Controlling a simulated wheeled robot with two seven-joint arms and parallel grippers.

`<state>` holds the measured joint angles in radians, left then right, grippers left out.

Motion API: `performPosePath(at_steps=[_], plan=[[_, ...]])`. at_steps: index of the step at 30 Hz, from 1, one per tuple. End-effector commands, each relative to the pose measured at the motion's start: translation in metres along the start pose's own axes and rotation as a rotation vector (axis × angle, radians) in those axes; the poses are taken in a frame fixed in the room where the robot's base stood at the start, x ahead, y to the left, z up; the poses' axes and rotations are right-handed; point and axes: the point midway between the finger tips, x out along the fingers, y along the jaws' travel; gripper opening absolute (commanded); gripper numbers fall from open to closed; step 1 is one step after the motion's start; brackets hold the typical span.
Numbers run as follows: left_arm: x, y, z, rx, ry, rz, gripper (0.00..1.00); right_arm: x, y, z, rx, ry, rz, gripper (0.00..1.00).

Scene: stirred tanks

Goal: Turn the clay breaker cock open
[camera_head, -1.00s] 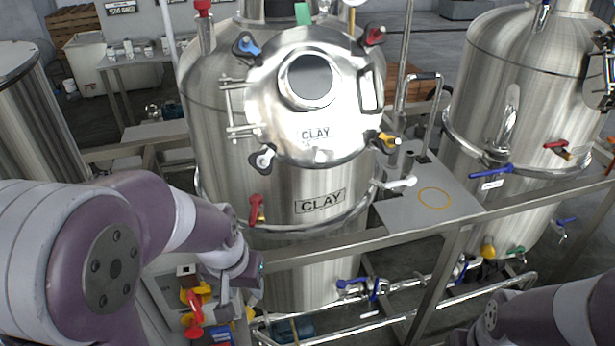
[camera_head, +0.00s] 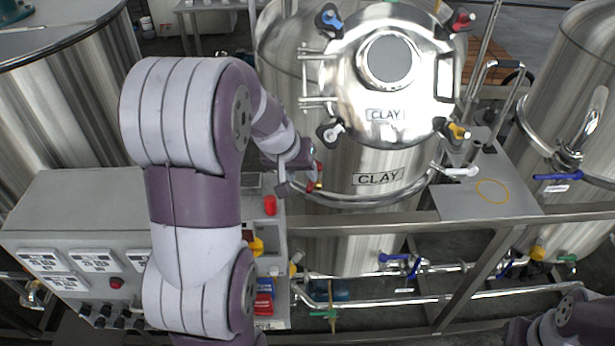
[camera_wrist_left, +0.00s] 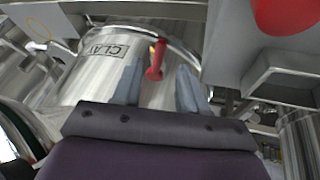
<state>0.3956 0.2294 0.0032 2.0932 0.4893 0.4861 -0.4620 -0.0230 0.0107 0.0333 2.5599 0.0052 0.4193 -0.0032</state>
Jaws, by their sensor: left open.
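The steel CLAY tank (camera_head: 345,235) stands in the middle of the head view, with a CLAY plate (camera_head: 378,178) on its wall. A small red-handled cock (camera_head: 318,176) sits on the wall left of this plate, partly hidden by my left gripper. My left gripper (camera_head: 298,180) is open right beside it. In the left wrist view, the red handle (camera_wrist_left: 156,61) stands between the two spread fingers (camera_wrist_left: 158,90); contact cannot be told. No label names the breaker cock. My right gripper is not in view.
A grey control box (camera_head: 75,215) with buttons stands at the lower left. A white-handled cock (camera_head: 461,171) is on the tank's right, and a blue-handled valve (camera_head: 402,259) is on the piping below. A steel rail (camera_head: 350,226) crosses in front of the tank.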

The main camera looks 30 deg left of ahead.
Motion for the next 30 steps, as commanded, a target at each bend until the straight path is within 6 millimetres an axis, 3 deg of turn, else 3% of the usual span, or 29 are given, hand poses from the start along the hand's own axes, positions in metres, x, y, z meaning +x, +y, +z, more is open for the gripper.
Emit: performPosePath(at_steps=[3,7,18,22,30], plan=[[0.027,0.0,0.001,-0.002,-0.004,0.0,0.42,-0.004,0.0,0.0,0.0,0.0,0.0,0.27],[0.048,0.0,0.001,-0.001,-0.002,0.0,0.42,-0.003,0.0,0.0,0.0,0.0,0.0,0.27],[0.057,0.0,0.0,0.0,0.001,-0.001,0.42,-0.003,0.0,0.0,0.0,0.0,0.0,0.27],[0.057,0.0,0.0,0.0,0.001,-0.001,0.0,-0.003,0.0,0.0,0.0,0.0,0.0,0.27],[0.054,0.007,-0.001,-0.048,0.01,-0.022,0.0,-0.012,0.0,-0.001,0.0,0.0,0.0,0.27]])
